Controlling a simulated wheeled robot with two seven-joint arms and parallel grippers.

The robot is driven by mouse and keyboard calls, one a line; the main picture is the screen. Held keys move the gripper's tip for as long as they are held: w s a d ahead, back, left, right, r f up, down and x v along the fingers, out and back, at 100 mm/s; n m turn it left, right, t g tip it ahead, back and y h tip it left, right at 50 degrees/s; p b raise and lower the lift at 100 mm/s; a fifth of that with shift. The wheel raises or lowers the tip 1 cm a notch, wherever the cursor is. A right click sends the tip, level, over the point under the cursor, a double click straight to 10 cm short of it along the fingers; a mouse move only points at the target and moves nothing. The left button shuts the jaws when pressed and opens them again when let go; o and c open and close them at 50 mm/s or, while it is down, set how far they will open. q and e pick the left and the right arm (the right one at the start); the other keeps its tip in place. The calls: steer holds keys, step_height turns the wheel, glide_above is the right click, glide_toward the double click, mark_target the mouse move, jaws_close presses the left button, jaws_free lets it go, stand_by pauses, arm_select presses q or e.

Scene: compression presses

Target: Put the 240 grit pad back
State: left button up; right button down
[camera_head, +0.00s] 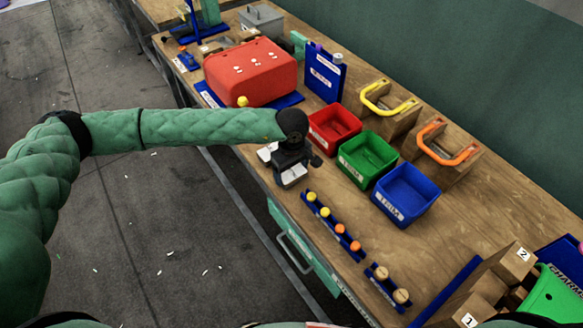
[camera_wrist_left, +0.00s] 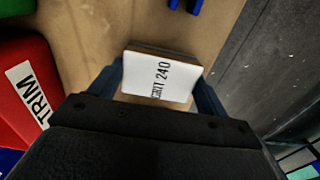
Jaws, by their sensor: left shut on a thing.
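The 240 grit pad (camera_wrist_left: 158,78) is a small white-topped block marked "GRIT 240" in the left wrist view. It sits between the two fingers of my left gripper (camera_wrist_left: 160,90), which is shut on it. In the head view the left gripper (camera_head: 292,168) is over the bench's near edge, left of the red bin, with the white-topped pad (camera_head: 293,175) at its tip. Another white-topped piece (camera_head: 266,152) shows just behind the gripper, partly hidden by it. Whether the held pad touches the bench is unclear. My right gripper is not in view.
Red (camera_head: 334,124), green (camera_head: 367,157) and blue (camera_head: 404,194) bins stand right of the gripper. A blue rack (camera_head: 327,222) with yellow and orange knobs lies along the near edge. A red press (camera_head: 250,72) stands farther back. Bare wood lies between the bins and rack.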

arm_select(q)
steer(key=shift+f, duration=0.15)
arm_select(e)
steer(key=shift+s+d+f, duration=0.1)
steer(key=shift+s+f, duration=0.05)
arm_select(q)
steer(key=shift+f, duration=0.1)
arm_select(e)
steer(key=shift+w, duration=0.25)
arm_select(q)
steer(key=o, duration=1)
steer(key=shift+c, duration=0.2)
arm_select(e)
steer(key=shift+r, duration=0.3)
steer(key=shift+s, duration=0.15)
